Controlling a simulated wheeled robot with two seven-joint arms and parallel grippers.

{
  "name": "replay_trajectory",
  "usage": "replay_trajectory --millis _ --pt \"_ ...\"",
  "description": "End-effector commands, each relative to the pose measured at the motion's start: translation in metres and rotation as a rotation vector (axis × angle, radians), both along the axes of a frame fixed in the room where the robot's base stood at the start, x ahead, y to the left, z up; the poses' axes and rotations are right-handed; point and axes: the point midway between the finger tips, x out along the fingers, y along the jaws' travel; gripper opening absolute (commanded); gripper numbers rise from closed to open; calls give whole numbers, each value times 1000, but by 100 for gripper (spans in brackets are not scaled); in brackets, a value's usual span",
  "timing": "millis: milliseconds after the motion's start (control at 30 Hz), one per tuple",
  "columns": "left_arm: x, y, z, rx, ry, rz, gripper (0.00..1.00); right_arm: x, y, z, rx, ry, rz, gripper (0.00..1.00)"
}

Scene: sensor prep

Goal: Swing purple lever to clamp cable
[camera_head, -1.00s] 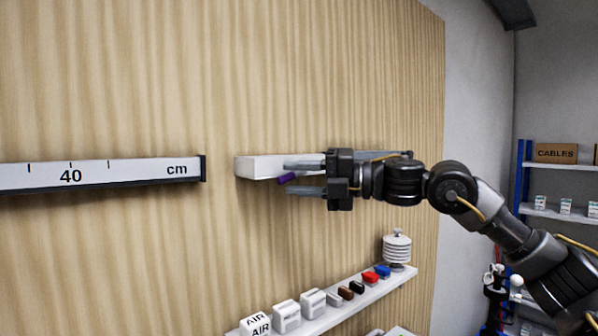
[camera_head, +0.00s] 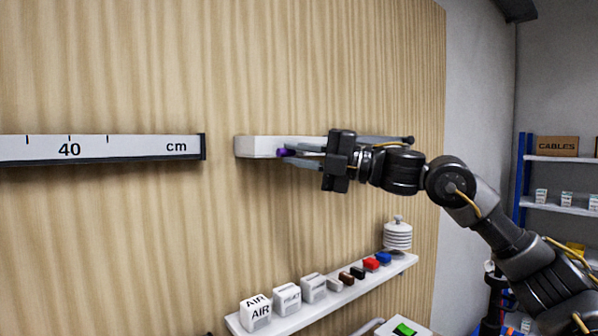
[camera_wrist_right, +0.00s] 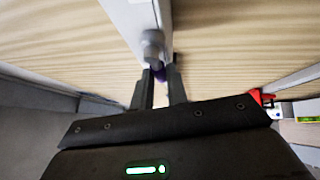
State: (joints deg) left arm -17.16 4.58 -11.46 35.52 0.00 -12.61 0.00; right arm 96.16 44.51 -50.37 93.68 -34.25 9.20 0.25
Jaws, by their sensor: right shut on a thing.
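Most of the lever is hidden by the fingers. I cannot make out a cable at the lever. My left gripper is not in view.
A white ruler (camera_head: 100,149) is on the wall to the left. The wall between box and shelf is bare.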

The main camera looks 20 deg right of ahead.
Motion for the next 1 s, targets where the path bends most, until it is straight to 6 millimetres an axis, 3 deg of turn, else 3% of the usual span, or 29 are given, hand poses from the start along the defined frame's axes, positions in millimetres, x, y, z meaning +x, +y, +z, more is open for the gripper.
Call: replay_trajectory --millis 33,367,400,533,833,1000 --pt "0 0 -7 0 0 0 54 0 0 -3 23 10 0 0" --pt "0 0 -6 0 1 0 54 0 0 2 44 20 0 0" --pt "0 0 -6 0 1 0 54 0 0 2 44 20 0 19" --pt "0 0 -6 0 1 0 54 0 0 2 44 19 -1 36" --pt "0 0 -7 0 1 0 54 0 -1 0 42 19 -1 37" --pt "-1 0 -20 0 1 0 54 -10 -18 -6 43 16 -2 37"
